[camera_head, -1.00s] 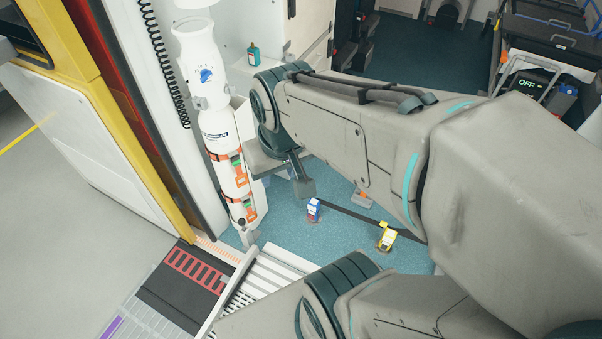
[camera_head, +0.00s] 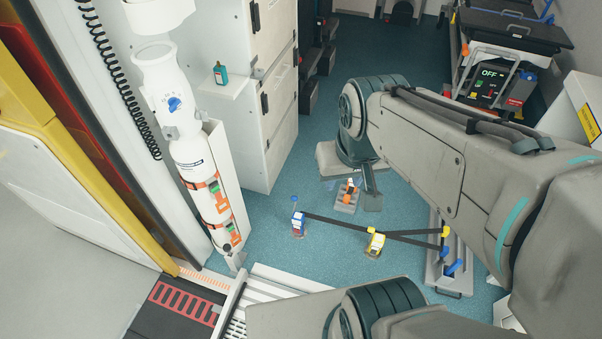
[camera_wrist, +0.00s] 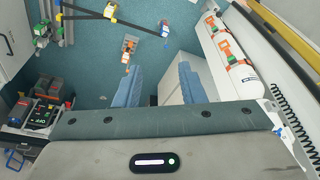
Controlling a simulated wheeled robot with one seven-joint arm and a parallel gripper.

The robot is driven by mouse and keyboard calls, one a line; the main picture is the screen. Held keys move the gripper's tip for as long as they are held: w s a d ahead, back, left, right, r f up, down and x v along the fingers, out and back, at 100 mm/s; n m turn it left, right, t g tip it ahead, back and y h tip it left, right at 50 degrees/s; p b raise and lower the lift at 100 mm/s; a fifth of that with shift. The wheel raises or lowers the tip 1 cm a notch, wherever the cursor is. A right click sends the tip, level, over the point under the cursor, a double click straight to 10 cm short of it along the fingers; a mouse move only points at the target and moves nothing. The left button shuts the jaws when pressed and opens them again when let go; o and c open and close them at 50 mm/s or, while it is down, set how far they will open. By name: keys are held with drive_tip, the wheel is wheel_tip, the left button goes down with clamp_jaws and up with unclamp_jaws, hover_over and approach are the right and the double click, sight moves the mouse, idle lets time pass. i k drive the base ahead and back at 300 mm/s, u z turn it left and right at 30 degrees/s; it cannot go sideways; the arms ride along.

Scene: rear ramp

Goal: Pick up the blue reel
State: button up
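The blue reel (camera_head: 298,229) is a small blue-and-white block on the teal floor, with a dark strap running right from it and a blue knob just above it. It also shows in the wrist view near the top (camera_wrist: 165,29), beyond my fingertips and apart from them. My gripper (camera_wrist: 158,72) has its two blue fingers spread, with nothing held between them. In the head view, my gripper (camera_head: 371,192) hangs above the floor, to the right of and beyond the reel, partly hidden by my arm.
A yellow reel (camera_head: 375,244) stands to the right of the blue one. A grey stand (camera_head: 449,276) with blue and yellow knobs takes the straps' far ends. An orange-and-grey item (camera_head: 345,200) is behind. White cylinders (camera_head: 190,150) and cabinets (camera_head: 270,130) line the left.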

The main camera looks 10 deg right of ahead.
sight(298, 218)
drive_tip(key=i, duration=0.4)
drive_tip(key=z, duration=0.8)
drive_tip(key=i, duration=0.4)
drive_tip(key=z, duration=0.05)
